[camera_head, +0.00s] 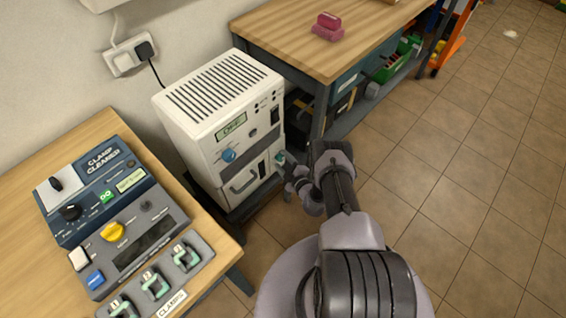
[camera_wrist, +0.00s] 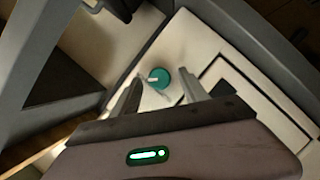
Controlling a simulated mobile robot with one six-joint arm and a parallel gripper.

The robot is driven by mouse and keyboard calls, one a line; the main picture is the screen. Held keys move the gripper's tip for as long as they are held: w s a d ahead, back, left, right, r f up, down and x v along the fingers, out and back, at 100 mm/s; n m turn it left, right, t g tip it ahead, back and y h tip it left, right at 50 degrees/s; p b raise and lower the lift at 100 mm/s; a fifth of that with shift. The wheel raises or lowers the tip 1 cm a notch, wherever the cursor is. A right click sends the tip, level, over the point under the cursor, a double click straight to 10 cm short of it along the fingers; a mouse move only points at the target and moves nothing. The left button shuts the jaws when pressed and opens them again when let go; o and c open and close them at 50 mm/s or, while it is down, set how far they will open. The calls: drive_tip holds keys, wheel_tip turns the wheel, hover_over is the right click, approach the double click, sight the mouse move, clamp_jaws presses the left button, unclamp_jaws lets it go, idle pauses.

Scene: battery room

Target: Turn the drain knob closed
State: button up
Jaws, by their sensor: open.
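The drain knob is a round teal knob with a pale pointer bar, low on the front of the white machine (camera_head: 222,112). In the wrist view the drain knob (camera_wrist: 158,77) lies just beyond and between my two fingertips. My gripper (camera_wrist: 160,87) is open, with one finger on each side of the knob in that picture. I cannot tell whether either finger touches it. In the head view my gripper (camera_head: 289,178) is at the lower right of the machine's front. The drain knob (camera_head: 281,157) shows there as a small teal spot, partly hidden by my gripper.
A blue knob (camera_head: 229,155) and a small display (camera_head: 232,126) are higher on the machine. A wooden bench with the clamp cleaner (camera_head: 112,190) stands left. A workbench (camera_head: 330,50) stands behind right. Open tiled floor (camera_head: 460,160) lies to the right.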

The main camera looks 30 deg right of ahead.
clamp_jaws()
drive_tip(key=shift+a+f+n+t, duration=0.1)
drive_tip(key=shift+n+t, duration=0.2)
drive_tip(key=shift+n, duration=0.3)
drive_tip(key=shift+n+t+h, duration=0.5)
drive_tip(key=shift+n+h, duration=0.1)
drive_tip(key=shift+n, duration=0.6)
unclamp_jaws()
drive_tip(key=shift+s, duration=0.1)
